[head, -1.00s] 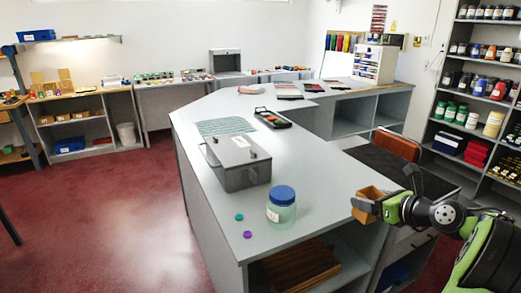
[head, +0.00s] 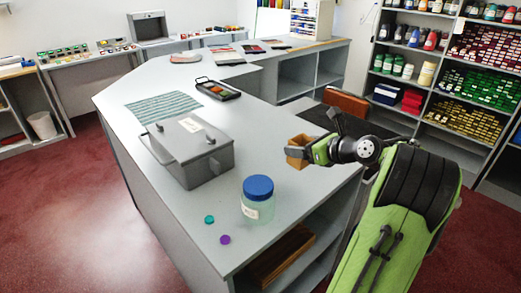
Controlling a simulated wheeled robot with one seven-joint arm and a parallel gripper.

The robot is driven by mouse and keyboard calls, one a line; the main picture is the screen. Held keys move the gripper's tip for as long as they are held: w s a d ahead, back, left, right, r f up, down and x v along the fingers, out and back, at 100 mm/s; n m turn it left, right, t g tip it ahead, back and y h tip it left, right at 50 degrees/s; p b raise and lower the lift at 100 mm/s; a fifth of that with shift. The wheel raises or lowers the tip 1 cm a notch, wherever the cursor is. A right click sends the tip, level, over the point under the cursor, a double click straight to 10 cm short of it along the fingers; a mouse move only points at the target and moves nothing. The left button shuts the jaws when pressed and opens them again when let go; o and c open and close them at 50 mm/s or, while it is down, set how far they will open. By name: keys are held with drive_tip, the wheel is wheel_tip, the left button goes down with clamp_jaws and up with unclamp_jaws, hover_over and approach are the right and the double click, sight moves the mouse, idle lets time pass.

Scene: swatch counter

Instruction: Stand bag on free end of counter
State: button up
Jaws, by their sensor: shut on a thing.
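A small brown bag (head: 295,154), open at the top as far as I can tell, is held in my gripper (head: 306,151). The gripper is shut on it, coming from the right, and hides its right side. In the head view the bag appears over the right side of the grey counter (head: 270,115); I cannot tell whether its base touches the top. The near end of the counter holds a blue-lidded jar (head: 257,207), a teal disc (head: 209,219) and a purple disc (head: 225,239).
A grey lidded box (head: 205,168) stands left of the bag, with a striped mat (head: 163,107) and a black tray (head: 218,90) behind. Bare counter lies between box, jar and bag. A brown chair back (head: 345,102) stands behind the arm.

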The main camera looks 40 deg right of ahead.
wheel_tip(320, 180, down, 10)
drive_tip(key=b, duration=0.4)
drive_tip(key=shift+b, duration=0.4)
drive_tip(key=o, duration=1.1)
drive_tip(key=p+v, duration=0.3)
drive_tip(key=v, duration=0.9)
drive_tip(key=shift+s+a+r+p, duration=0.1)
drive_tip(key=shift+p, duration=0.2)
